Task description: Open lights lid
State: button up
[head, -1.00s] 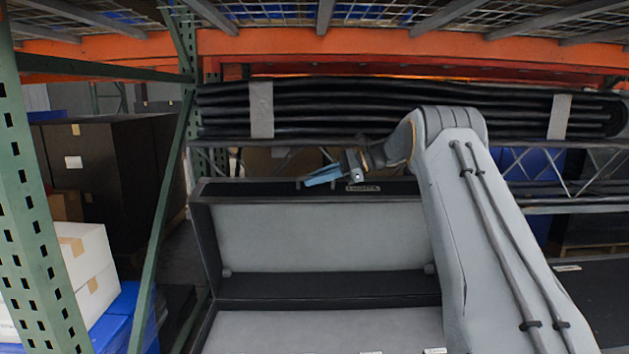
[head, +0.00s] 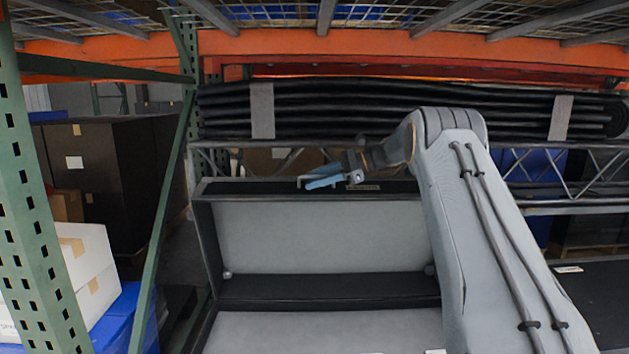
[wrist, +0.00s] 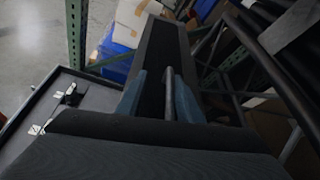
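The lights tote's lid (head: 320,238) stands raised at the back of the tote in the head view, with its grey lining facing me. The tote's grey inside (head: 320,332) shows below it. A small label sits on the lid's black upper rim (head: 240,187), too thin to read now. My gripper (head: 323,181) is at that rim, left of the label. In the wrist view my gripper's blue fingers (wrist: 158,97) are apart, with a dark handle bar (wrist: 170,92) between them. I cannot tell whether they touch it.
Black padded rolls (head: 400,112) lie on a metal truss behind the lid. A green rack post (head: 35,210) and white boxes on a blue bin (head: 125,320) stand left. An orange beam (head: 350,45) crosses above. Another dark tote surface (head: 600,300) lies right.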

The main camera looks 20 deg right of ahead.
aim_at(338, 193)
jog(key=shift+d, duration=0.15)
jog(key=v, duration=0.7)
jog(key=shift+s+d+r, duration=0.15)
jog(key=shift+d, duration=0.2)
jog(key=shift+a, duration=0.1)
jog(key=shift+a, duration=0.2)
jog(key=s+a+f+n+g+h+p, duration=0.25)
jog(key=s+a, duration=0.25)
jog(key=s, duration=0.3)
jog(key=s+a+f+n+g+h+p, duration=0.1)
jog(key=s+a+f+n+h+p, duration=0.15)
jog(key=s+a+f, duration=0.35)
jog(key=s+f+n+h+p, duration=0.1)
jog(key=s+n+h, duration=0.3)
jog(key=s, duration=1.4)
jog(key=s+f+n+g+h+p, duration=0.1)
jog(key=s+n, duration=0.8)
jog(key=s, duration=0.9)
jog(key=f+h+p, duration=0.1)
jog(key=h+p, duration=0.1)
jog(key=p, duration=0.1)
jog(key=shift+s+a+f+h, duration=0.2)
jog(key=shift+s+a+h, duration=0.15)
jog(key=shift+s+h, duration=0.05)
